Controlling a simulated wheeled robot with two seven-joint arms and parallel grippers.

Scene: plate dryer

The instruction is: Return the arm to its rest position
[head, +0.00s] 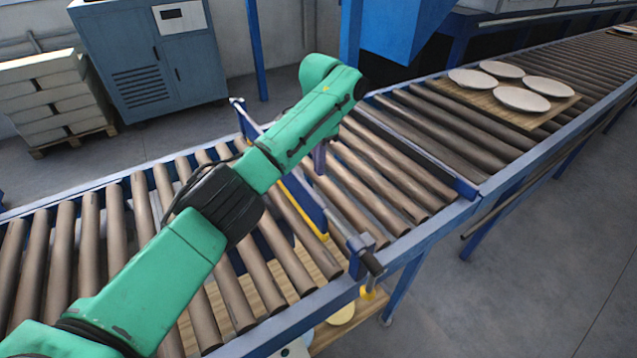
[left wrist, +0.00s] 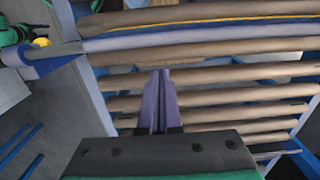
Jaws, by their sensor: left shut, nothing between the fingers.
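My left arm, green with a dark joint, reaches over the roller conveyor (head: 62,245) in the head view. Its left gripper (head: 320,160) points down over the rollers near the blue cross bar and is mostly hidden by the arm. In the left wrist view the purple fingers of the left gripper (left wrist: 161,85) are together with nothing between them, with rollers (left wrist: 235,93) beneath. My right gripper is not in view.
A wooden board (head: 455,95) with several white plates (head: 522,98) lies on the conveyor at the right. A blue cross bar (head: 305,203) spans the rollers close to the gripper. A blue cabinet (head: 160,80) and stacked blocks (head: 50,95) stand behind. Open floor lies at the right.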

